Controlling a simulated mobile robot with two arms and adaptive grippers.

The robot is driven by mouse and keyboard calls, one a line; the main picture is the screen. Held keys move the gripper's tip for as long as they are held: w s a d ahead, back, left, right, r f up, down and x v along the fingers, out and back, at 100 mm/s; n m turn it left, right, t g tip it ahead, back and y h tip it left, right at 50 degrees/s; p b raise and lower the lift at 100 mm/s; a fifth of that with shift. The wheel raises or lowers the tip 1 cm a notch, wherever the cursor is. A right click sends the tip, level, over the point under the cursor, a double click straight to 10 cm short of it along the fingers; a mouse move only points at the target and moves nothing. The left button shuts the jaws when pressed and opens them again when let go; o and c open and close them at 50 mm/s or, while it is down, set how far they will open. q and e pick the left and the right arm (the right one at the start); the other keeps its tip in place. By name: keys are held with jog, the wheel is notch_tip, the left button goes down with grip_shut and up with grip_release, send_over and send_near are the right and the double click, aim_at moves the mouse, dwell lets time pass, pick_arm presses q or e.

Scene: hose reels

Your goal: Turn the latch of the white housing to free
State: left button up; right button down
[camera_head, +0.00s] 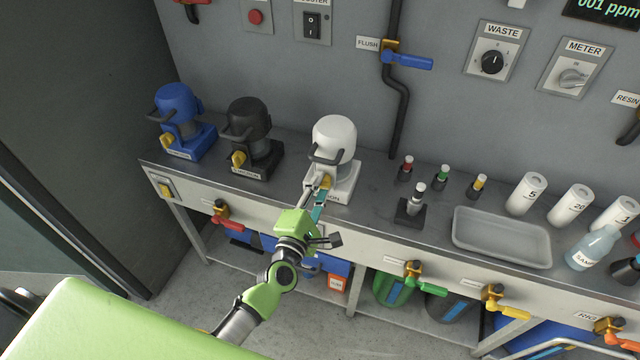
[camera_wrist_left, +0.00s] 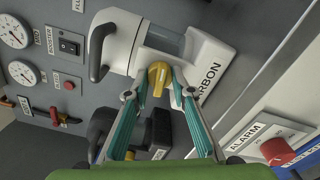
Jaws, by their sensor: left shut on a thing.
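The white housing (camera_head: 334,136) stands on the bench, with a dark curved handle on its left and a label on its base ending in "RBON". Its yellow latch (camera_head: 326,181) sits low on the front. In the left wrist view the latch (camera_wrist_left: 158,75) lies between the teal fingers, just off the white housing (camera_wrist_left: 120,42). My left gripper (camera_head: 321,191) is shut on the latch, its fingertips at the latch's two sides. The fingers partly hide the latch and label in the head view. My right gripper does not show.
A black housing (camera_head: 250,118) and a blue housing (camera_head: 178,104) with similar yellow latches stand to the left. A small stand with a vial (camera_head: 414,205) and a grey tray (camera_head: 500,237) are to the right. Valve handles stick out along the bench front.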

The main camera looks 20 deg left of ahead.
pick_arm(q)
jog(key=shift+r+m, duration=0.1)
jog(key=shift+m, duration=0.8)
jog(key=o, duration=1.1)
jog(key=shift+w, duration=0.1)
jog(key=s, duration=1.2)
jog(key=shift+a, duration=0.25)
